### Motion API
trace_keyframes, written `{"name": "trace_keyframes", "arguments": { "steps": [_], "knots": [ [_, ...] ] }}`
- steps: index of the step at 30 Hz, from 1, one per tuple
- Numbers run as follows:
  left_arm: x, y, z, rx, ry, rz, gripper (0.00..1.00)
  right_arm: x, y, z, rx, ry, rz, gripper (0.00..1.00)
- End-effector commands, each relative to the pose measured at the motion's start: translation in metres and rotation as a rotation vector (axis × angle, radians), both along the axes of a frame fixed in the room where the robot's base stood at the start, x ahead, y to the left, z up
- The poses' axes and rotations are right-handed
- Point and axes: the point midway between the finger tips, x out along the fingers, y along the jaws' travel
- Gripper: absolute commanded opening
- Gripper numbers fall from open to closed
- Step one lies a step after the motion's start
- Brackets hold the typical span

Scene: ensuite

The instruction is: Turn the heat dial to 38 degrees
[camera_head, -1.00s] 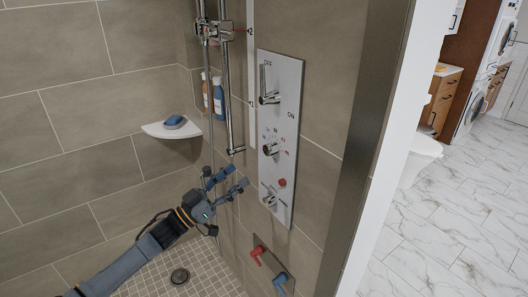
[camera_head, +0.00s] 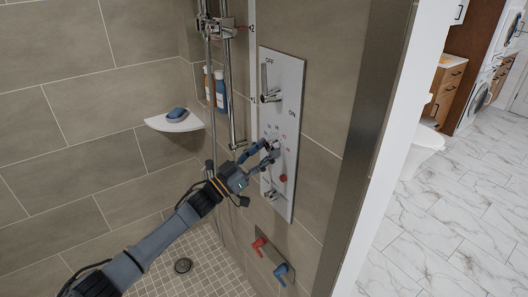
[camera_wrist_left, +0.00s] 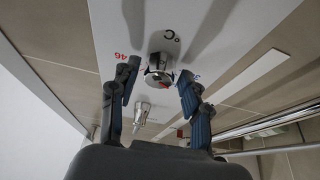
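The heat dial (camera_wrist_left: 159,68) is a round chrome knob with a red mark, on a white control panel (camera_head: 282,85) on the shower wall. In the head view the dial (camera_head: 269,143) is partly hidden by my fingers. Numbers are printed around it; 46 is readable in the left wrist view, and the dial's setting is not readable. My left gripper (camera_wrist_left: 156,92) is open, one finger on each side of the dial. It also shows in the head view (camera_head: 262,155). I cannot tell whether the fingers touch the dial. My right gripper is not in view.
A lever (camera_head: 269,96) is above the dial and another knob (camera_head: 272,196) below it. A red handle (camera_head: 259,246) and a blue handle (camera_head: 281,271) sit low on the wall. A soap shelf (camera_head: 172,123) and a shower rail (camera_head: 230,90) are to the left.

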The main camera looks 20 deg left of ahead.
Motion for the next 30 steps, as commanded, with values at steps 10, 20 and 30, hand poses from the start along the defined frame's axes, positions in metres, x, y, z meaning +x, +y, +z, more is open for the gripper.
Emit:
{"name": "trace_keyframes", "arguments": {
  "steps": [10, 20, 30],
  "knots": [
    [0.0, 0.0, 0.0, 0.004, -0.003, 0.0, 0.03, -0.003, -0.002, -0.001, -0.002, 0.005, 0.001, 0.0],
    [0.001, 0.002, -0.003, 0.096, -0.075, 0.001, 0.03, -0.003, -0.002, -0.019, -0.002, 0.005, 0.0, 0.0],
    [0.003, 0.005, -0.003, 0.329, -0.258, 0.001, 0.03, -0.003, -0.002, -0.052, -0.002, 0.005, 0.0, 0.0]
  ]
}}
